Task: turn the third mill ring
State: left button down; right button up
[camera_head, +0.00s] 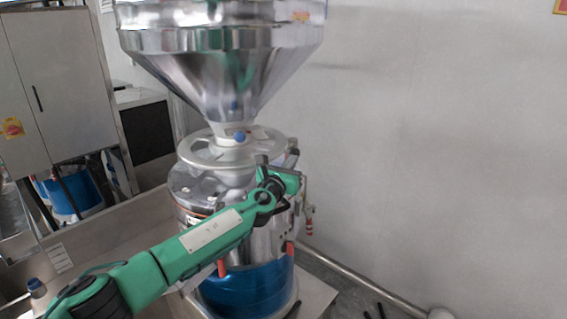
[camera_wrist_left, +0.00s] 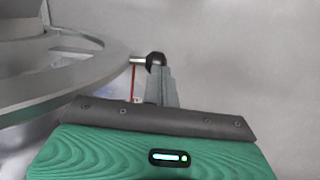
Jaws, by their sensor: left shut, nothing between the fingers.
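The mill ring (camera_head: 228,150) is a pale grey spoked ring around the mill's neck, under the steel hopper (camera_head: 225,75). In the left wrist view its flat curved rim (camera_wrist_left: 75,66) fills the left side. A short metal rod with a black ball knob (camera_wrist_left: 156,59) sticks out from that rim. My left gripper (camera_head: 293,160) is at the right side of the mill, by the ring's edge. In the wrist view the grey fingers (camera_wrist_left: 160,84) are shut, with their tips right by the knob; I cannot tell whether they touch it. My right gripper is out of view.
The steel mill body with its blue base (camera_head: 250,288) stands below the ring, partly behind my green left arm. A grey cabinet (camera_head: 50,75) is at the left. The plain wall (camera_head: 430,150) leaves open room at the right. A pipe (camera_head: 365,285) runs low along the wall.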

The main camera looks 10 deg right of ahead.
pick_arm(q)
jog(key=shift+w+d+n+t+y, duration=0.4)
jog(key=shift+d+n+t+y, duration=0.15)
jog(key=shift+y, duration=0.25)
jog(key=shift+f+b+x, duration=0.25)
jog(key=shift+b+x, duration=0.55)
jog(key=shift+x, duration=0.25)
jog(key=shift+w+d+r, duration=0.1)
jog(key=shift+r, duration=0.1)
jog(key=shift+r, duration=0.2)
